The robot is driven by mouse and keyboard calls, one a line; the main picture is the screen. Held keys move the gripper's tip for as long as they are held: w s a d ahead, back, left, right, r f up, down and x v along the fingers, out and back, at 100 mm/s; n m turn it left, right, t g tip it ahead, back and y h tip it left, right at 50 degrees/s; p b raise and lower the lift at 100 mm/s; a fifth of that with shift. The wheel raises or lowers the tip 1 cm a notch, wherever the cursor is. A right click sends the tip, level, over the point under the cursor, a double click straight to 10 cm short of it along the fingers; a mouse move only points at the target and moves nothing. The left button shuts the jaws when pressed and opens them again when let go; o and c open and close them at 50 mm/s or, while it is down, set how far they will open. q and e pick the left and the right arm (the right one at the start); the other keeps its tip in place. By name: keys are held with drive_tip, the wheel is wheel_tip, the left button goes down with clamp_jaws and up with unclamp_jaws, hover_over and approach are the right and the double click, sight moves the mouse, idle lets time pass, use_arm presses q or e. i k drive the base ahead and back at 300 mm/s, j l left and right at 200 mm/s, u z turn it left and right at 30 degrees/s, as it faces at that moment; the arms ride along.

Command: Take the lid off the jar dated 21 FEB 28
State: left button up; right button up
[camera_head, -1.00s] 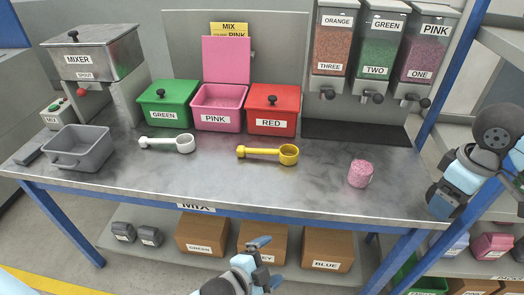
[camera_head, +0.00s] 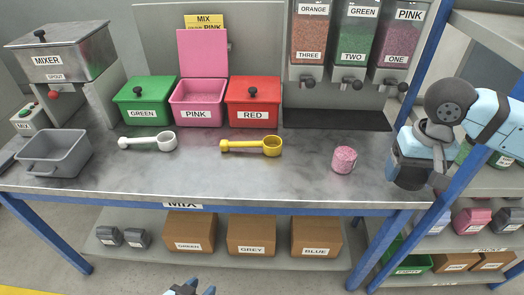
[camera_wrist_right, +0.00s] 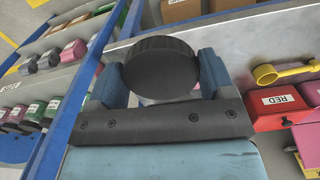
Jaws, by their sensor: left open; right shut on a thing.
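A small clear jar of pink granules (camera_head: 344,160) stands on the front right of the bench; no lid shows on it, and no date is readable. My right gripper (camera_head: 408,172) is over the bench's right end, to the right of that jar. In the right wrist view it is shut on a black ribbed round lid (camera_wrist_right: 160,68) between its blue fingers. Whether anything hangs under the lid is hidden. My left gripper (camera_head: 190,289) is open at the bottom edge, in front of the bench, mostly out of frame.
On the bench (camera_head: 240,180) are a white scoop (camera_head: 150,142), a yellow scoop (camera_head: 252,146), a grey tray (camera_head: 55,152), and green (camera_head: 148,102), pink (camera_head: 198,103) and red (camera_head: 253,103) bins. Dispensers (camera_head: 355,45) stand behind. A shelf rack is at right.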

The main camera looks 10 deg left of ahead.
sight(345, 155)
drive_tip(key=u, duration=1.5)
drive_tip(key=l+u, duration=0.2)
drive_tip(key=l, duration=0.2)
drive_tip(key=k+l+u, duration=0.2)
drive_tip(key=l, duration=0.15)
drive_tip(key=i+l, duration=0.4)
